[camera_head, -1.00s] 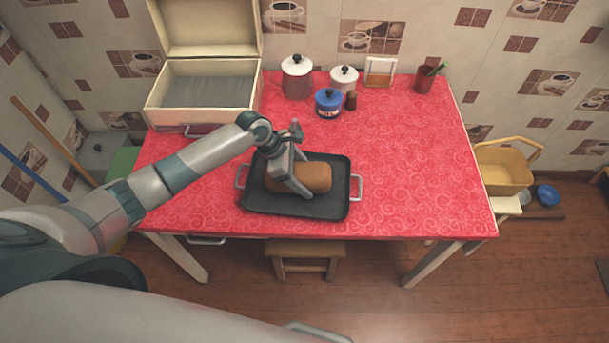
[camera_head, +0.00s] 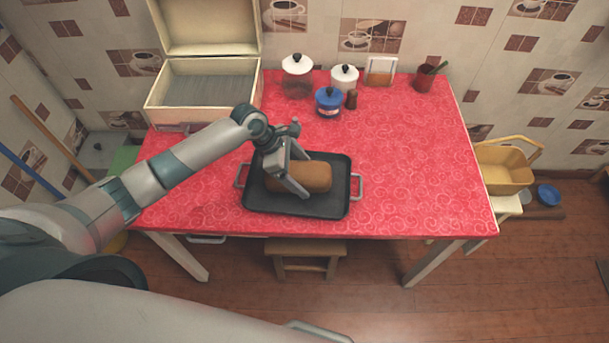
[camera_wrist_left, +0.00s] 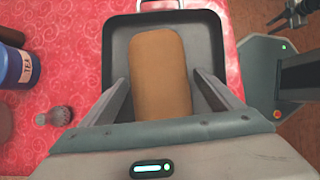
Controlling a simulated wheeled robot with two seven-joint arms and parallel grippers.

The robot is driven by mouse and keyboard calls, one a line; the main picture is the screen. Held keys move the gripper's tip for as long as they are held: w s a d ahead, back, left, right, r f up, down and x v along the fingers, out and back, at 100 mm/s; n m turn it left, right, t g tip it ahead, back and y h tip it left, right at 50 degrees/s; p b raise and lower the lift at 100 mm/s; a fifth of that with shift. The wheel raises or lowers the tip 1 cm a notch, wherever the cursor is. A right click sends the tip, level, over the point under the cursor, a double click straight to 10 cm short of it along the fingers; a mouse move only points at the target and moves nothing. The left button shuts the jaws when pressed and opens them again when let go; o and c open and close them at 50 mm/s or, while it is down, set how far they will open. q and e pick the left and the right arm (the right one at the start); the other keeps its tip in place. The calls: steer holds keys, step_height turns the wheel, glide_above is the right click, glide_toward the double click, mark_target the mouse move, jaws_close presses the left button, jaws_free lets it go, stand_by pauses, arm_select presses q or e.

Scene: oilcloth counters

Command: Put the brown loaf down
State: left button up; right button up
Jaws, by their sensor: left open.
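The brown loaf (camera_head: 314,178) lies in the dark baking tray (camera_head: 322,207) on the red table. The loaf also shows in the left wrist view (camera_wrist_left: 161,70), resting on the floor of the tray (camera_wrist_left: 198,35). My left gripper (camera_head: 290,176) is over the loaf with its fingers astride it. In the left wrist view the left gripper (camera_wrist_left: 164,92) is open, with a gap between each finger and the loaf's sides. My right gripper cannot be made out in the head view.
An open cream bread box (camera_head: 203,95) stands at the back left. A lidded white-topped jar (camera_head: 297,76), a white canister (camera_head: 344,79), a blue tea tin (camera_head: 329,102) and a red cup (camera_head: 425,79) stand at the back. The table's right side is clear.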

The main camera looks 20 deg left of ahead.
arm_select(q)
steer(key=b+v, duration=0.1)
steer(key=v, duration=0.9)
steer(key=shift+s+r, duration=0.1)
stand_by(1.2)
